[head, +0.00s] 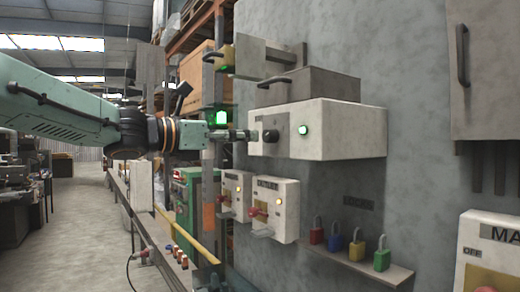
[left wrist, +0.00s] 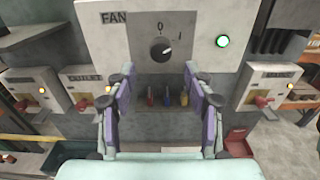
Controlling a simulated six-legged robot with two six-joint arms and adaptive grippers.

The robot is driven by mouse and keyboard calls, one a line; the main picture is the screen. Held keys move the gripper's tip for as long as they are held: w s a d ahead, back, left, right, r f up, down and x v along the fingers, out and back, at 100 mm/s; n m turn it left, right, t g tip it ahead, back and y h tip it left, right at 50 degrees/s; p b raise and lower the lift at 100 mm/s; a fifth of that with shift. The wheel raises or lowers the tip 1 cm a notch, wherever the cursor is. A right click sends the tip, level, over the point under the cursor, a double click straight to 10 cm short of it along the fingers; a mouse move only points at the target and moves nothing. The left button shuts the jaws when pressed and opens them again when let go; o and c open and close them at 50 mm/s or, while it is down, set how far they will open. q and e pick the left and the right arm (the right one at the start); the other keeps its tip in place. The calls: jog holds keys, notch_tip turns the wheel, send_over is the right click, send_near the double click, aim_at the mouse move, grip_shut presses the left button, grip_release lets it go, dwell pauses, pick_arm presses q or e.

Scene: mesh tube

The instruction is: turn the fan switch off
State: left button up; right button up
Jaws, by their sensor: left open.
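The fan switch is a black round knob (left wrist: 160,50) on a pale box (left wrist: 230,14) with a FAN label, seen in the left wrist view. Its light pointer line leans to the upper right, toward the I mark; the 0 mark is above. A green lamp (left wrist: 223,41) to its right is lit. The box (head: 345,130) also shows in the head view. My left gripper (head: 248,135) is close to the box's front. In the left wrist view its open fingers (left wrist: 157,84) stand either side below the knob, with nothing between them. My right gripper is not seen.
Below are switch boxes with red handles, including one (head: 285,193) at the left, and a shelf (head: 345,258) with several coloured padlocks. A grey box (head: 310,86) sits above the fan box. A MAIN box (head: 490,240) is at the right.

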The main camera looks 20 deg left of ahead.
aim_at(265, 137)
pick_arm(q)
jog(key=p+x, duration=0.1)
jog(key=x, duration=0.4)
jog(key=shift+w+d, duration=0.25)
jog(key=shift+d, duration=0.05)
jog(key=shift+s+a, duration=0.15)
jog(key=shift+s, duration=0.05)
jog(key=shift+c, duration=0.3)
jog(key=shift+w, duration=0.2)
jog(key=c, duration=0.5)
grip_shut()
